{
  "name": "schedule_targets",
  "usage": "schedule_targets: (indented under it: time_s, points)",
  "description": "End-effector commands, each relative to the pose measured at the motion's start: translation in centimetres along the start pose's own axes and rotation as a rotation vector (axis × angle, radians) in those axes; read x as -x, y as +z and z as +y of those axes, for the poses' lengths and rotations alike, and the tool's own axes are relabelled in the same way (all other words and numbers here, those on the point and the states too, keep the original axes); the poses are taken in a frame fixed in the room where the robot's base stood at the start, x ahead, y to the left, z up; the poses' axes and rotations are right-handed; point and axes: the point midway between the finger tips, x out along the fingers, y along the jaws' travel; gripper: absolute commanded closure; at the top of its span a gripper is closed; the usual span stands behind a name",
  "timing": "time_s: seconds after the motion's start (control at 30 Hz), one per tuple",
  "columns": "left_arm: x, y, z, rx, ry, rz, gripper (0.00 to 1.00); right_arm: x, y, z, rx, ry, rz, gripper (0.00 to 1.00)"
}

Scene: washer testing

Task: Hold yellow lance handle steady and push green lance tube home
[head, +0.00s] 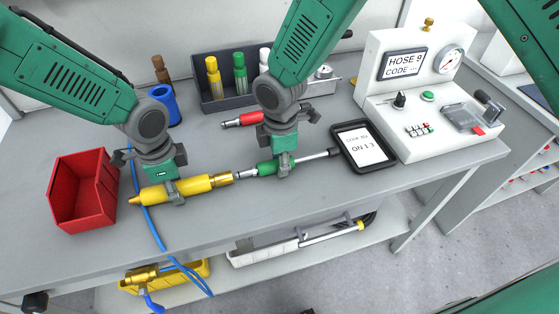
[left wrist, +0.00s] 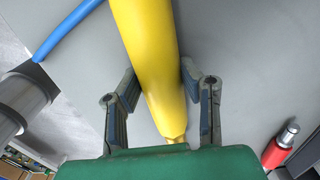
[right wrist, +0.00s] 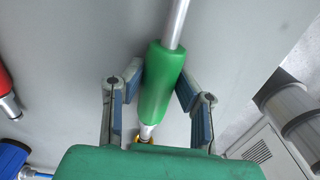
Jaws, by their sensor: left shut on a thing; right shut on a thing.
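The yellow lance handle (head: 198,185) lies level over the front of the bench, its brass end pointing right. My left gripper (head: 176,194) is shut around its middle; the yellow body (left wrist: 150,60) runs between the fingers (left wrist: 160,85) in the left wrist view. The green lance tube (head: 265,168), a green sleeve with a long steel pipe, lies in line to the right. My right gripper (head: 284,168) is shut on the green sleeve (right wrist: 161,85); its fingers (right wrist: 158,82) flank it. The tube's silver end meets or nearly meets the brass end; how deep it sits cannot be told.
A red bin (head: 84,190) stands left, and a blue hose (head: 150,228) runs over the front edge. A black tablet (head: 362,147) lies near the pipe's far end. A red-sleeved lance piece (head: 244,119), a rack (head: 222,100) and the test console (head: 425,100) are behind.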

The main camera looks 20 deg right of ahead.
Motion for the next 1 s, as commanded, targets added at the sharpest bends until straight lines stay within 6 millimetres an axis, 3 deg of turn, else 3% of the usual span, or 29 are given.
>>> schedule_targets:
  time_s: [0.47, 1.0]
  points:
    - [0.1, 0.0, -0.1, 0.0, -0.001, 0.001, 1.0, 0.1, -0.1, 0.0, 0.0, 0.001, 0.0, 1.0]
    - [0.1, 0.0, -0.1, 0.0, -0.002, 0.001, 1.0, 0.1, -1.8, 0.0, 0.001, 0.001, 0.001, 1.0]
